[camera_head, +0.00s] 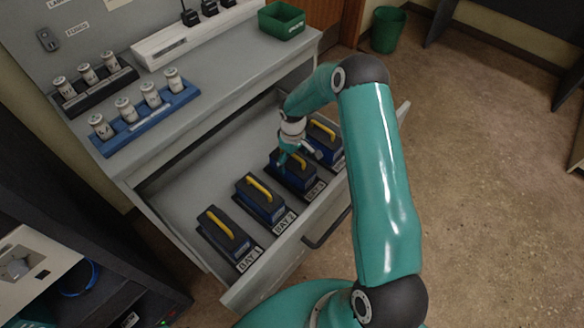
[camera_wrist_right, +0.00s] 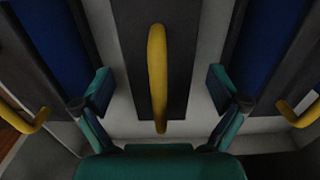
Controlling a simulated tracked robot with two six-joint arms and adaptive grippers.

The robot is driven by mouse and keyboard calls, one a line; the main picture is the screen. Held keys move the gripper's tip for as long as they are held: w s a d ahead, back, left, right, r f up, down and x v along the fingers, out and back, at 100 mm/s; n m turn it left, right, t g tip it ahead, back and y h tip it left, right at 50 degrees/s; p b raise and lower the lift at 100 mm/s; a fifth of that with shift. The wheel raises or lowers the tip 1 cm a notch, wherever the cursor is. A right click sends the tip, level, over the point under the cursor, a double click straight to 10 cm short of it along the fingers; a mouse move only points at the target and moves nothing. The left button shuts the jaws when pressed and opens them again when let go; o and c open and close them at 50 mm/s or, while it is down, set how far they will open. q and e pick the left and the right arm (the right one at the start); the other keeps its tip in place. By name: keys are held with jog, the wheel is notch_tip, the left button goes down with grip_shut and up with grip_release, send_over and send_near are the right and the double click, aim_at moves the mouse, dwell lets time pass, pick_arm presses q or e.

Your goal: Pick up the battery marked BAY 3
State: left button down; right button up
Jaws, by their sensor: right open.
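The battery marked BAY 3 (camera_head: 297,178) is a dark block with blue sides and a yellow handle, standing in the open drawer. Its label is on the near side and is partly readable. My right gripper (camera_head: 299,155) is over it, open, and hides part of its top and handle. In the right wrist view, a battery's yellow handle (camera_wrist_right: 157,75) runs between the two spread fingers of the gripper (camera_wrist_right: 160,90), with clear gaps on both sides. My left gripper is not in view.
In the same drawer (camera_head: 172,192), BAY 1 (camera_head: 224,238) and BAY 2 (camera_head: 261,205) stand to the left and another battery (camera_head: 325,148) to the right. Neighbouring batteries flank the fingers closely. The counter above holds a blue rack (camera_head: 150,126) of jars and a green bin (camera_head: 281,20).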

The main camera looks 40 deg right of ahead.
jog(key=shift+f, duration=1.2)
jog(key=c, duration=1.8)
jog(key=shift+w+r, duration=0.1)
grip_shut()
